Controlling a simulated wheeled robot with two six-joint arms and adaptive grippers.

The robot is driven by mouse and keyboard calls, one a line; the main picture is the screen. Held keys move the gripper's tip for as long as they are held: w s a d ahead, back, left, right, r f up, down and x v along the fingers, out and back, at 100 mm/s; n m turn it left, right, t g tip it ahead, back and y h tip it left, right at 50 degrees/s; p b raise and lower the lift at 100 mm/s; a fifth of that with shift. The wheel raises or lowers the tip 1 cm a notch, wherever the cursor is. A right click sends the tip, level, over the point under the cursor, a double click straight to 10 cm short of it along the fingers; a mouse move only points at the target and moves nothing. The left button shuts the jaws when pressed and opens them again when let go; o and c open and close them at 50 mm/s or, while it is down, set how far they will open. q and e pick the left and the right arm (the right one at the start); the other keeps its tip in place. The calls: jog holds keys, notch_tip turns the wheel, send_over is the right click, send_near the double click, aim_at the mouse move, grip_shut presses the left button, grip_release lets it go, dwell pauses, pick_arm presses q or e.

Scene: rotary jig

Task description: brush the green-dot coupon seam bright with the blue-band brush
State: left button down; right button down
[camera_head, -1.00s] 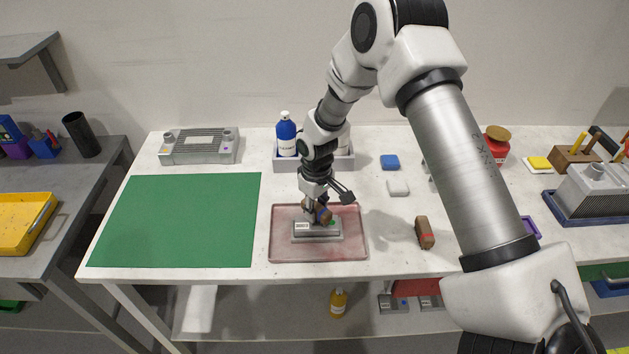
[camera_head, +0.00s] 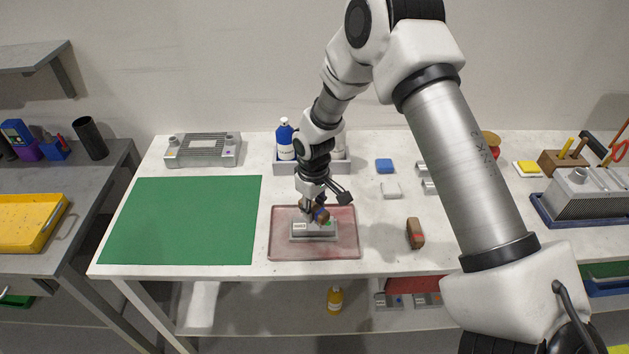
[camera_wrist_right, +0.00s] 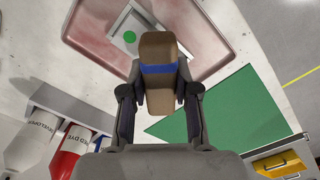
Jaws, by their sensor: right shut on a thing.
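My right gripper (camera_head: 311,205) is shut on the blue-band brush (camera_wrist_right: 158,75), a brown block with a blue band across it. It holds the brush low over the grey metal coupon (camera_head: 314,233). The brush also shows in the head view (camera_head: 321,214). In the right wrist view, the coupon's green dot (camera_wrist_right: 129,37) shows beside the brush's far end. The coupon lies in a reddish shallow tray (camera_head: 282,248). The brush's underside is hidden, so I cannot tell whether it touches the seam. My left gripper is not in view.
A green mat (camera_head: 183,222) lies left of the tray. A brown brush with a red mark (camera_head: 415,234) lies to the right.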

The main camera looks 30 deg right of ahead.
notch_tip(320, 180, up, 2)
jog(key=shift+r+p, duration=0.1)
jog(key=shift+p, duration=0.5)
jog(key=shift+r+p, duration=0.45)
jog(key=shift+r, duration=0.05)
